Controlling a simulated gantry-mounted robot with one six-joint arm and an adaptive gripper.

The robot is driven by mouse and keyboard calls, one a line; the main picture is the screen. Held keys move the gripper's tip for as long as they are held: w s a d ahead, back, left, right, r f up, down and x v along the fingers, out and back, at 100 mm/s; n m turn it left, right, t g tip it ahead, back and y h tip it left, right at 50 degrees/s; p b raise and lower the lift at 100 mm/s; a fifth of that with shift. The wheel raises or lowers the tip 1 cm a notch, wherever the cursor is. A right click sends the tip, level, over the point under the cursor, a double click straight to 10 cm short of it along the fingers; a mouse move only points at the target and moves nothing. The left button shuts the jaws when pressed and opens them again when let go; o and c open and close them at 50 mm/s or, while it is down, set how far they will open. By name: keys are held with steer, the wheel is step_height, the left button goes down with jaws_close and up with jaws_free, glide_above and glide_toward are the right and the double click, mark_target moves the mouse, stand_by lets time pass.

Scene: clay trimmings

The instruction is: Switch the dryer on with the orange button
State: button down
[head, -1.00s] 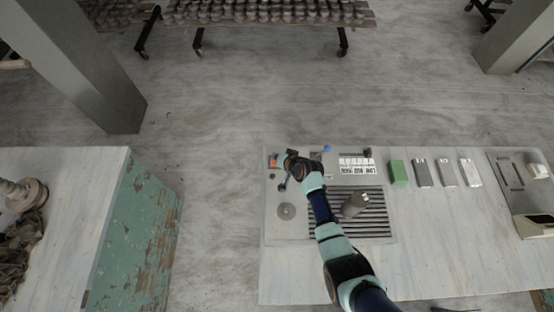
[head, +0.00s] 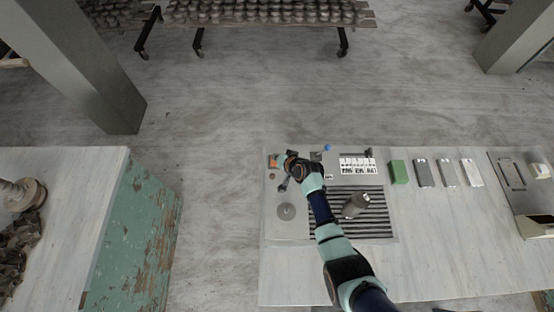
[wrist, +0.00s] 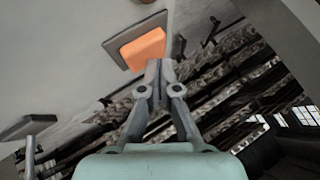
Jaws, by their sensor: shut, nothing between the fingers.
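The orange button (wrist: 143,48) is a bright block on a grey square plate (wrist: 112,45) in the upper middle of the wrist view. In the head view the orange button (head: 273,162) is a small patch at the back left of the panel (head: 268,225). My gripper (wrist: 160,64) is shut and empty. Its fingertips are at the button's lower right edge in the wrist view; I cannot tell whether they touch it. In the head view my gripper (head: 282,160) is just right of the button, partly hidden by my wrist.
A slatted grille (head: 375,228) with a grey cylinder (head: 354,206) on it lies right of my arm. A blue knob (head: 327,148) and a white labelled plate (head: 358,165) are at the panel's back. A green block (head: 398,172) and grey blocks stand farther right.

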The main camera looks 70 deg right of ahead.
steer(key=shift+f, duration=0.3)
steer(key=shift+r, duration=0.1)
steer(key=shift+r+p, duration=0.45)
steer(key=shift+r, duration=0.2)
steer(key=shift+r, duration=0.1)
step_height(320, 180, up, 6)
steer(key=p, duration=0.5)
stand_by(0.4)
